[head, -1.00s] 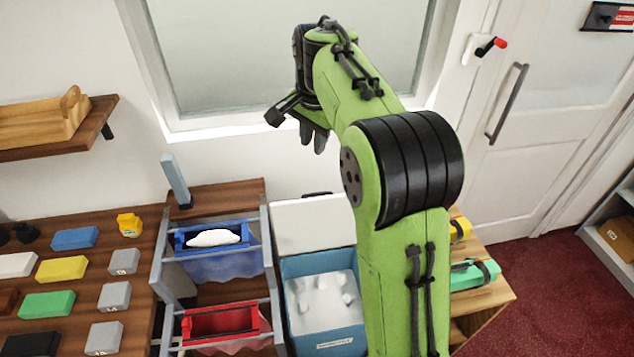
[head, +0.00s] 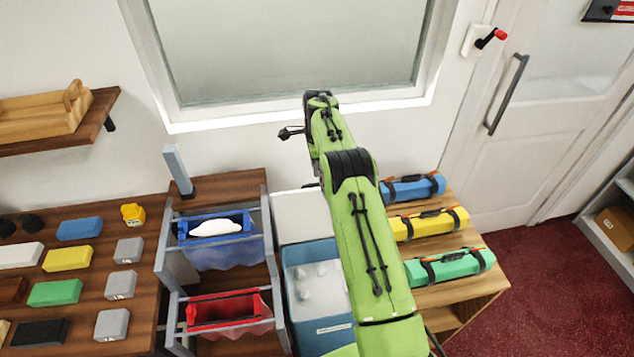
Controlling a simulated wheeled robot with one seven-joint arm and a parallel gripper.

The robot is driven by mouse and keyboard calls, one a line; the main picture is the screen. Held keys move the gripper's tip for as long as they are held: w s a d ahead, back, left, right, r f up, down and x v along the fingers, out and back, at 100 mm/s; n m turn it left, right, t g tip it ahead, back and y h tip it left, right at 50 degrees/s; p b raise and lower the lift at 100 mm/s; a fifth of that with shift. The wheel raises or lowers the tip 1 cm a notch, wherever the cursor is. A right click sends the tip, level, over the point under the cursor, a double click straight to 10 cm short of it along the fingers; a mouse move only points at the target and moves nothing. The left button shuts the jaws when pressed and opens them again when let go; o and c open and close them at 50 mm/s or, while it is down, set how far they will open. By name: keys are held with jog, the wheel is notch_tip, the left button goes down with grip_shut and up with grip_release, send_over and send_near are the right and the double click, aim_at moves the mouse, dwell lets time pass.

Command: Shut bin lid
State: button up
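A blue bin (head: 294,277) stands right of centre, with several pale objects inside. Its white lid (head: 291,216) is open, standing up at the bin's back edge by the wall. My green arm reaches over the bin's right part and hides part of the lid and the bin's inside. My gripper's fingers are hidden behind the arm near the lid's upper edge; only a dark piece of the wrist sticks out to the left. I cannot tell whether the gripper touches the lid.
Left of the bin, a grey rack (head: 168,262) holds a blue tub (head: 220,252) with a white item and a red tub (head: 226,310). Yellow (head: 428,224), blue (head: 412,188) and green (head: 450,267) cases lie on a wooden stand at right. Several coloured blocks lie at left.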

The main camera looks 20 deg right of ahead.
aim_at(317, 184)
jog(key=f, duration=0.6)
jog(key=shift+w+f+p, duration=0.25)
jog(key=shift+p, duration=0.05)
grip_shut()
